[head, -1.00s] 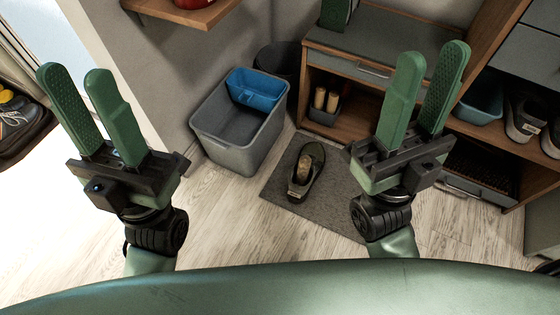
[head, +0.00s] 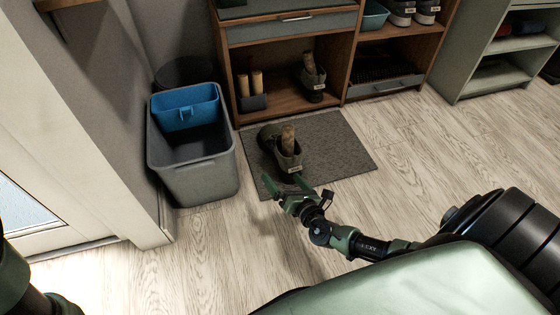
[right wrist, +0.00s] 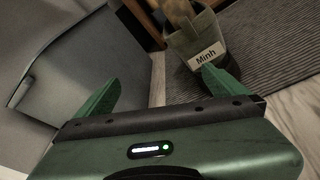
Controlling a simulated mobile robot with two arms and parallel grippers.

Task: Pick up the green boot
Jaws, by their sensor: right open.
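The green boot (head: 286,158) stands on the grey mat (head: 345,160), with a tan insert in its top and a white label on its heel. My right gripper (head: 284,184) is open and empty, low at the mat's front edge just in front of the boot's heel. In the right wrist view, the boot (right wrist: 190,42) shows its label reading "Minh", beyond the right finger; both fingers are spread apart. Whether the right finger touches the boot I cannot tell. My left gripper is out of view; only part of my left arm shows at the lower left.
A grey bin (head: 200,180) with a blue tub (head: 185,110) stands left of the mat. Behind is a wooden shoe cabinet (head: 300,105) holding another dark boot (head: 313,80). A pale green shelf (head: 475,75) stands at right. The floor to the right is clear.

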